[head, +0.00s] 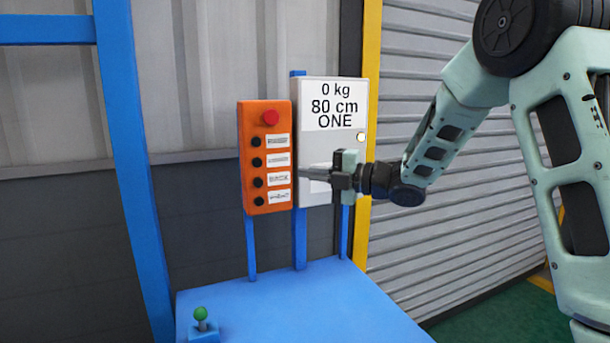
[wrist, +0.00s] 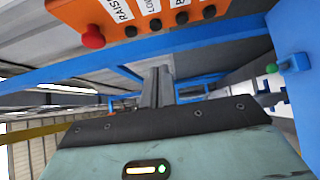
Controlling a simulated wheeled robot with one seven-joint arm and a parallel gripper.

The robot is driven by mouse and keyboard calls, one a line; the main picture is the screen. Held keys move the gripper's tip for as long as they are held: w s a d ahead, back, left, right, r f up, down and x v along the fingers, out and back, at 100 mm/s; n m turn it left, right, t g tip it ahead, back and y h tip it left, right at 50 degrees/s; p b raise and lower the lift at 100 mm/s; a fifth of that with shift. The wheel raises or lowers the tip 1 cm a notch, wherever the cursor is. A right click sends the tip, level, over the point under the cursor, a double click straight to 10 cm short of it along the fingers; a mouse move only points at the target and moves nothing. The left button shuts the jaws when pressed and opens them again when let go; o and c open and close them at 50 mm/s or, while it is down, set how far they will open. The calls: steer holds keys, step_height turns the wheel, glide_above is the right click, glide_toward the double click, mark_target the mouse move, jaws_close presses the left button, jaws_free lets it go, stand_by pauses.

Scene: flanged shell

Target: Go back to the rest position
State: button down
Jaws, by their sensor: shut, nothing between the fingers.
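My gripper (head: 303,172) is shut and empty. In the head view it points left, in front of the white panel and with its tips by the right edge of the orange button box (head: 266,160). I cannot tell whether the tips touch the box. In the wrist view my closed fingers (wrist: 157,75) stick up in the middle, and the orange box (wrist: 150,12) with its red button hangs at the top. My arm reaches in from the right of the head view.
The white panel (head: 342,95) reads "0 kg, 80 cm, ONE". Below is a blue platform (head: 300,300) with a green-knobbed lever (head: 201,316). A blue post (head: 130,150) stands left and a yellow post (head: 370,60) behind the panel. A grey shutter (head: 440,230) closes the back right.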

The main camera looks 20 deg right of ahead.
stand_by(0.7)
steer(key=s+a+f+m+g+h, duration=0.4)
steer(key=s+a+f+m+h, duration=0.5)
steer(key=s+a+m, duration=0.3)
steer(key=s+f+m+g+h, duration=0.1)
steer(key=s+f+m+g, duration=0.1)
steer(key=s, duration=0.6)
steer(key=s+a+f+m+g+h, duration=0.1)
steer(key=s+f+m+g, duration=0.1)
steer(key=s, duration=0.7)
steer(key=s+f+m+g+h, duration=0.1)
steer(key=s+f+m+g, duration=0.1)
steer(key=s, duration=0.7)
steer(key=m+g, duration=0.1)
steer(key=g, duration=0.1)
steer(key=shift+a+f+g, duration=0.25)
steer(key=shift+f+g, duration=0.15)
